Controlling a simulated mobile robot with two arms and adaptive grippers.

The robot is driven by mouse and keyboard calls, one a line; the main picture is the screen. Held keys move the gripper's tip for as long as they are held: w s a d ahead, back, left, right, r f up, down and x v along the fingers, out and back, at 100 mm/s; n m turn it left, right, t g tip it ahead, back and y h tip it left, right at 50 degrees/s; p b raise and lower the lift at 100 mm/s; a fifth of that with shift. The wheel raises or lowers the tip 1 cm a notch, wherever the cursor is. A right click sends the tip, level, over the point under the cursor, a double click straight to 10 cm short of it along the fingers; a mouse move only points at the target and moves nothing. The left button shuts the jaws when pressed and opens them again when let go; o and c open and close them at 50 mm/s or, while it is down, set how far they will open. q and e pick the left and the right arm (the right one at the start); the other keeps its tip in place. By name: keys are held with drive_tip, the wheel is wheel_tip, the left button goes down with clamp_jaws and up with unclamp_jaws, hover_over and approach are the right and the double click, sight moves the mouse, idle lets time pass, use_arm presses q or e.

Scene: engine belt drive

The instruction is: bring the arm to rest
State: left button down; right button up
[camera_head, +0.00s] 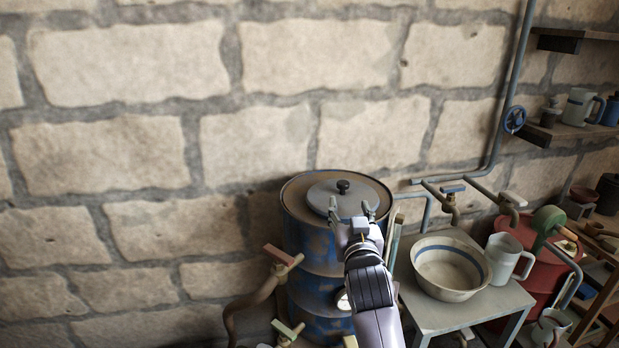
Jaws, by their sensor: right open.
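My right gripper (354,214) is open, its two fingers apart and pointing up and away from me. My right arm comes in from the bottom edge of the head view. The gripper shows in front of a blue barrel (303,240), overlapping the barrel's top and the grey lid (326,190) with a dark knob. I see nothing between the fingers. The arm hides part of the barrel's right side. My left gripper is not in view.
A small table (455,312) with a cream basin (450,268) and a white pitcher (504,257) stands right of my arm. Pipes and taps (262,285) flank the barrel. Shelves (560,133) hang at right. The stone wall (110,150) is bare at left.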

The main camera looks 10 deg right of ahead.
drive_tip(key=s+d+f+n+g+y, duration=0.1)
drive_tip(key=s+f+g, duration=0.2)
drive_tip(key=s+f, duration=0.5)
drive_tip(key=s+d+f+g, duration=0.1)
drive_tip(key=s+f+g, duration=0.2)
drive_tip(key=s+f, duration=0.5)
drive_tip(key=s+a+f+n+g+y, duration=0.1)
drive_tip(key=s+f+g, duration=0.4)
drive_tip(key=s, duration=0.7)
drive_tip(key=s+a+f+n+g+y, duration=0.1)
drive_tip(key=s+f+n+g, duration=0.15)
drive_tip(key=s+f, duration=0.75)
drive_tip(key=s+f+g, duration=0.2)
drive_tip(key=s+f, duration=0.1)
drive_tip(key=f, duration=2.1)
drive_tip(key=s+d+f+g, duration=0.1)
drive_tip(key=s+d+f, duration=0.1)
drive_tip(key=s+f, duration=1.4)
drive_tip(key=shift+s+d, duration=0.4)
drive_tip(key=shift+s, duration=0.15)
